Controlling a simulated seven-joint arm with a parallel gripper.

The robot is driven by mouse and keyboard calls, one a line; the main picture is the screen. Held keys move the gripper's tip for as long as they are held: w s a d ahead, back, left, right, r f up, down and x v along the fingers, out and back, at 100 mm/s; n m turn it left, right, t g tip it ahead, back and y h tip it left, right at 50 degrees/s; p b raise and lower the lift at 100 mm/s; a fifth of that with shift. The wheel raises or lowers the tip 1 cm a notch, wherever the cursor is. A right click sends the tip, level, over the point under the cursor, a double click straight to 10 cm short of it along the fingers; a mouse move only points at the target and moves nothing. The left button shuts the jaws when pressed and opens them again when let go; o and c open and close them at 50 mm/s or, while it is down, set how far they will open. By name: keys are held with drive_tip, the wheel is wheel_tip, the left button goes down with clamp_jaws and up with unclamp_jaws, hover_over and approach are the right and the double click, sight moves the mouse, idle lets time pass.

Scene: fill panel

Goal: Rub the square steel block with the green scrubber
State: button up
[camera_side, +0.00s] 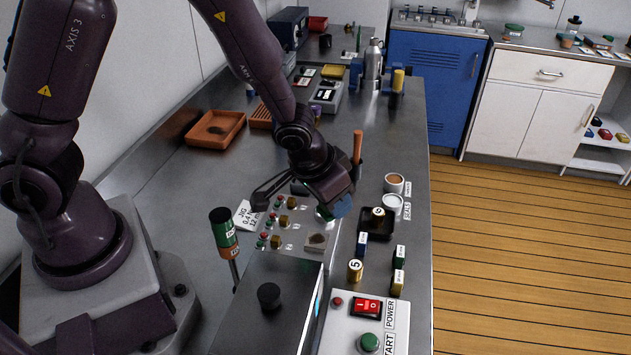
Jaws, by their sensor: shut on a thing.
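My gripper (332,208) is low over the right end of the grey fixture panel, shut on a small piece whose teal-green edge shows below the jaws. I take this to be the green scrubber (322,213); most of it is hidden by the gripper. The square steel block (317,241) sits at the panel's near right corner, with a brownish patch on its top. The scrubber is just beyond the block in the picture; whether they touch cannot be told, but the block's top is in view.
Brass knobs and red buttons (277,217) line the panel to the left. A black-knobbed box (268,297) and a power switch box (367,307) stand in front. Cups (393,184) and small cylinders (355,270) are right.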

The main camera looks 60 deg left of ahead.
sight(308, 234)
drive_tip(key=shift+f, duration=3.4)
drive_tip(key=shift+s+a+f, duration=0.25)
drive_tip(key=shift+a+f, duration=0.1)
drive_tip(key=shift+f, duration=0.2)
drive_tip(key=shift+c, duration=0.3)
drive_tip(key=shift+s+a, duration=1.6)
drive_tip(key=shift+s, duration=0.1)
drive_tip(key=shift+w+d, duration=2.05)
drive_tip(key=shift+w, duration=0.05)
drive_tip(key=shift+s+r, duration=0.1)
drive_tip(key=shift+r, duration=3.9)
